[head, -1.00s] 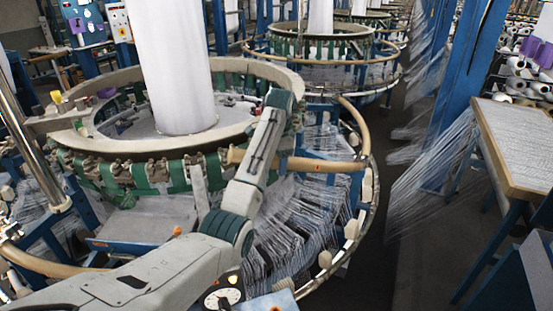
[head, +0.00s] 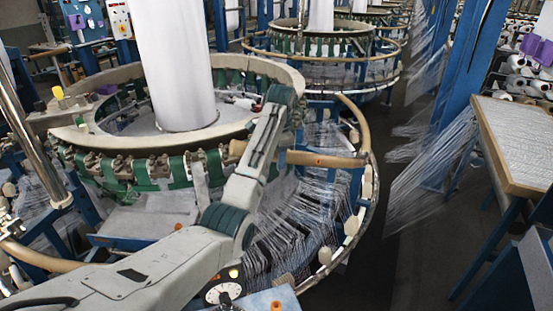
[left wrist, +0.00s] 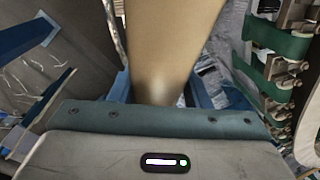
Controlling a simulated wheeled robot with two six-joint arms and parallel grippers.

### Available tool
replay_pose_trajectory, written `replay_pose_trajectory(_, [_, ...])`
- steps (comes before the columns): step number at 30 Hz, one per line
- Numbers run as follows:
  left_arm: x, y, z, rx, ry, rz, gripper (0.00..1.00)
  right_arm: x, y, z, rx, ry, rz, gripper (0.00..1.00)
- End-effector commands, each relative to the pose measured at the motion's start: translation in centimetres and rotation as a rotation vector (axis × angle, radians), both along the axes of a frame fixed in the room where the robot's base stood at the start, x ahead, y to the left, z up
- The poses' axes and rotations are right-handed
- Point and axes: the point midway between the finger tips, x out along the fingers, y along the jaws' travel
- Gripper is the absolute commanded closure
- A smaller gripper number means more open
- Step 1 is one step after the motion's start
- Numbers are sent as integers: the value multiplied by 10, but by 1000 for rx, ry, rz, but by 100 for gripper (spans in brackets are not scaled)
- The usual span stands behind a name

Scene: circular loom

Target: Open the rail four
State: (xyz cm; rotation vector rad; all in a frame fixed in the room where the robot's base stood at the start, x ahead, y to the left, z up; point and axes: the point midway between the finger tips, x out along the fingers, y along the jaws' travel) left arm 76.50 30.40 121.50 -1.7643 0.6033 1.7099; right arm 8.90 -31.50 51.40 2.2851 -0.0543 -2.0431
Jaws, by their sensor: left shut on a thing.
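The near circular loom carries a tan tubular rail around its outside. One tan rail section (head: 325,159) runs across the right front of the loom. Its right end is close to the curved rail (head: 360,120), and its left end shows just left of my left arm. My left gripper is behind my arm in the head view, so its fingers are hidden there. In the left wrist view the tan rail section (left wrist: 172,45) passes between the blue fingers of my left gripper (left wrist: 157,92), which is shut on it. My right gripper is not in view.
Fine threads (head: 295,225) fan out below the rail inside the lower rim. A green-strapped ring (head: 165,170) and white fabric column (head: 183,60) stand at the loom's middle.

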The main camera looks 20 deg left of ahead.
Motion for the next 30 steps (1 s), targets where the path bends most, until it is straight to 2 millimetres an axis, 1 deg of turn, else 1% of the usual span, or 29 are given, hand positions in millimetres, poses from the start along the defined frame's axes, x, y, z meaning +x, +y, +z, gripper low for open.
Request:
replay_pose_trajectory(1, [6,0,8,0,6,0,98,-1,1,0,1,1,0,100])
replay_pose_trajectory(6, [21,-1,29,3,45,3,98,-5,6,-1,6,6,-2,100])
replay_pose_trajectory(12, [31,-2,50,6,87,2,98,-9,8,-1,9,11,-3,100])
replay_pose_trajectory(16, [34,-2,57,8,102,0,98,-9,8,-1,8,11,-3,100])
replay_pose_trajectory(26, [33,-3,57,8,108,0,98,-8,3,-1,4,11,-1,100])
replay_pose_trajectory(27, [33,-3,57,8,108,0,53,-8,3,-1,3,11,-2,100])
replay_pose_trajectory(30, [33,-3,57,8,107,0,35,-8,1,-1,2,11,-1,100])
